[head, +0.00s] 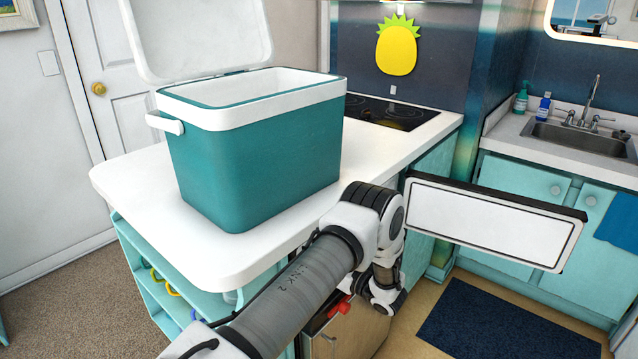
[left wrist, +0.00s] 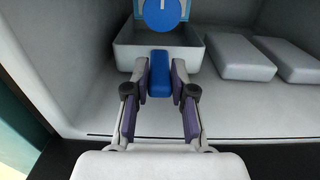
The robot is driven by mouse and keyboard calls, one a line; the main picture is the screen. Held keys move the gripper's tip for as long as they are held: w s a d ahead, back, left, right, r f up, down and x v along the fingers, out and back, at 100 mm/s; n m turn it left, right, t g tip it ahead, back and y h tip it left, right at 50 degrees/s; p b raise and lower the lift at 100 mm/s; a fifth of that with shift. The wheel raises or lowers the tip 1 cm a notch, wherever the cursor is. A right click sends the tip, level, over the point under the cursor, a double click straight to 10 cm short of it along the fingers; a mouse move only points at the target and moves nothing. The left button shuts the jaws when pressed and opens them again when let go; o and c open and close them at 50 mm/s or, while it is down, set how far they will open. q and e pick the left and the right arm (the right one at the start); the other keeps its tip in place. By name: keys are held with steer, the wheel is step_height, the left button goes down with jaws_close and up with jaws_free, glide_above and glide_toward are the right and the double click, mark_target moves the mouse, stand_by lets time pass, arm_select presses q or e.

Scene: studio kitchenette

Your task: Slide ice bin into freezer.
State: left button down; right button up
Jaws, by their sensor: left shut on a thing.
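In the left wrist view a pale grey ice bin (left wrist: 127,58) stands on the floor of the white freezer interior (left wrist: 75,65). A blue handle (left wrist: 160,77) sticks out from the bin's front, and a round blue piece (left wrist: 160,14) shows above it. My left gripper (left wrist: 160,80) has one finger on each side of the handle and is shut on it. In the head view my left arm reaches down past the counter's edge; its fingers and the bin are hidden there. The freezer's open door (head: 490,222) stands out to the right of the arm. My right gripper is out of view.
Two white blocks (left wrist: 238,58) (left wrist: 300,61) lie right of the bin in the freezer. A teal cooler (head: 255,160) with its lid up stands on the white counter (head: 135,190). A blue mat (head: 505,325) lies on the floor below the sink cabinets.

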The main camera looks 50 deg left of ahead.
arm_select(q)
steer(key=shift+f+b, duration=0.3)
steer(key=shift+f, duration=0.25)
steer(key=c, duration=0.9)
jaws_free()
steer(key=shift+d, duration=0.1)
steer(key=v, duration=1.2)
